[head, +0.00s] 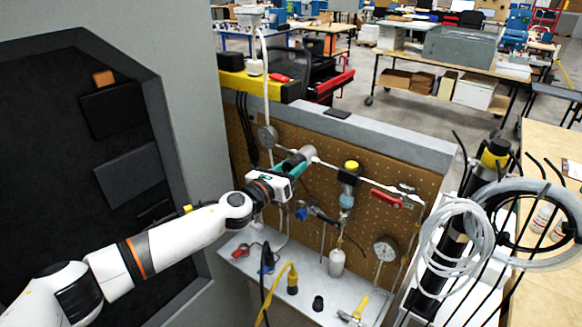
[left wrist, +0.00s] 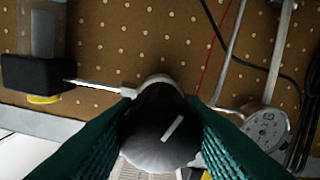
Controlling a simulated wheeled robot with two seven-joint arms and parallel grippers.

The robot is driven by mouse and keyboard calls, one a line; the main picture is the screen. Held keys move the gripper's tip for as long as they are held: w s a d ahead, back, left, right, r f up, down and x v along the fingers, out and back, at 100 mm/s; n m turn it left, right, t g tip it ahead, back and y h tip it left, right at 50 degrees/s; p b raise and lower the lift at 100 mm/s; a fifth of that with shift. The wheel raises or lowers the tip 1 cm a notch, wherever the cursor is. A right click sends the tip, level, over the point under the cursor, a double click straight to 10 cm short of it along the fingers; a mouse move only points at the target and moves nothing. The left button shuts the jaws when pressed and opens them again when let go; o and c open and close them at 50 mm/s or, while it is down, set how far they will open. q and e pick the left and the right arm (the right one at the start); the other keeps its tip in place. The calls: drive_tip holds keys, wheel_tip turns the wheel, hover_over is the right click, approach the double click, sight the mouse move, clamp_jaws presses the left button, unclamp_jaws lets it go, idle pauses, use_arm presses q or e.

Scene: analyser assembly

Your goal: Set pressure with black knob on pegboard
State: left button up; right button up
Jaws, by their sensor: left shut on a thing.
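The black knob (left wrist: 160,128), with a white line on its face, is on the pegboard (head: 385,172). The left wrist view also shows the pegboard (left wrist: 120,45). My left gripper (head: 298,162) has its teal fingers on both sides of the knob and is shut on it. In the head view the gripper largely hides the knob. A round pressure gauge (head: 267,137) is mounted left of the gripper. This gauge (left wrist: 266,128) appears at the right in the left wrist view; its reading is too small to tell. My right gripper is not in view.
A yellow-capped black fitting (head: 348,177) and a red-handled valve (head: 385,198) are right of the knob. Another gauge (head: 386,249) is lower right. Hose coils (head: 465,240) hang at the right. The grey shelf (head: 235,262) holds loose tools and a yellow cable.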

use_arm(q)
drive_tip(key=shift+f, duration=0.1)
idle(0.3)
drive_tip(key=o, duration=1)
drive_tip(key=shift+s+a, duration=0.1)
drive_tip(key=b+v, duration=0.1)
drive_tip(key=v, duration=1)
drive_tip(key=shift+s+a, duration=0.2)
drive_tip(key=shift+s, duration=0.15)
drive_tip(key=shift+w, duration=0.1)
